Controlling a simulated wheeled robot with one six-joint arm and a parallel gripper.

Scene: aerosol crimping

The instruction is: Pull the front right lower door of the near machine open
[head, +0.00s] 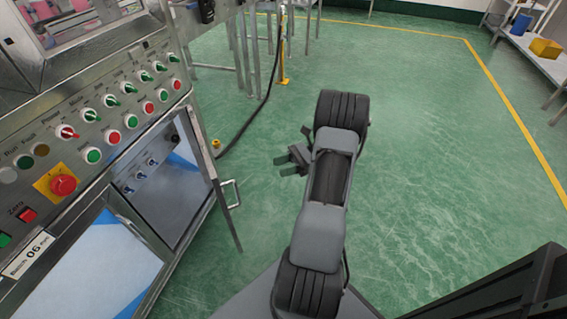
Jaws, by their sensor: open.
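The near machine (125,75) stands at the left with its sloped control panel facing me. Its front right lower door (216,185) shows as a narrow metal strip, seen nearly edge-on. A bar handle (236,194) sticks out from the strip's right side. Green floor shows between the door's lower end and the cabinet, so the door seems to stand out from it; how far I cannot tell. My gripper (281,165) is open and empty, pointing left. In the picture it is to the right of the handle and apart from it.
The panel carries several switches, buttons and a red emergency stop (63,185). A dark cable (262,108) runs over the floor behind the door. A yellow post (283,50) and metal legs stand farther back. A shelf with a yellow box (545,48) is far right. The floor around my arm is clear.

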